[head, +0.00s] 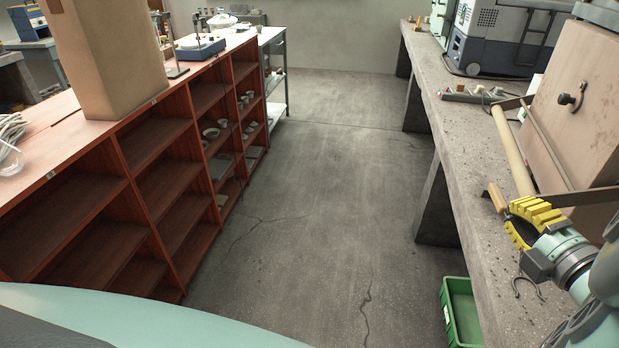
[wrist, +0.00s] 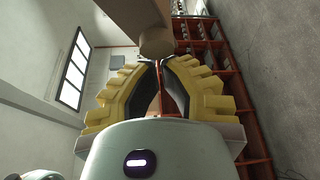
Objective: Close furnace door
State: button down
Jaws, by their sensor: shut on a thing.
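The furnace (head: 578,80) stands on the bench at the right edge of the head view, showing a large tan face with a small black knob (head: 572,99). A round wooden bar handle (head: 511,148) stands out in front of it on dark metal arms. I cannot tell how far the door is open. My gripper (head: 525,215) has yellow ribbed fingers and is at the near, lower end of the bar. In the wrist view the fingers (wrist: 159,66) close together at the tips, against the bar's rounded wooden end (wrist: 157,42). The exact contact is partly hidden.
The concrete bench (head: 462,125) runs along the right, with a grey machine (head: 500,40) farther back. A small wooden-handled tool (head: 497,198) lies near my gripper. A green crate (head: 460,310) is on the floor below. A red shelf (head: 165,190) stands left; the floor between is clear.

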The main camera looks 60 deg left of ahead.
jog(key=w+d+b, duration=0.1)
jog(key=w+d, duration=0.1)
jog(key=d, duration=0.5)
jog(key=shift+w+d+r+n+g+b, duration=0.2)
jog(key=shift+w+d+n+g+b, duration=0.1)
jog(key=shift+w+d+g, duration=0.1)
